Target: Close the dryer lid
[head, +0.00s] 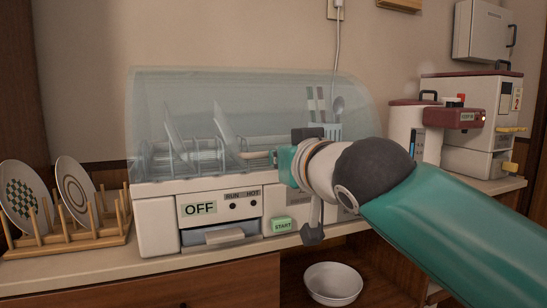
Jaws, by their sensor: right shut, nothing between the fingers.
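The dish dryer has a white base (156,228) on the counter and a clear, bluish dome lid (270,88). The lid is down over the dishes, and its lower front edge appears to meet the top of the base. Plates, a wire rack and a cutlery holder (332,130) show through it. My right gripper (273,158) is at the lid's front, fingers shut and empty, pointing left. Whether it touches the lid is unclear. My right wrist and forearm hide the dryer's right front. My left gripper is not in view.
A wooden plate rack (68,240) with two plates stands left of the dryer. Red and white appliances (470,120) stand at the right. A white bowl (333,283) sits in the open space below the counter. The dryer front has an OFF display (200,209) and a green START button (282,225).

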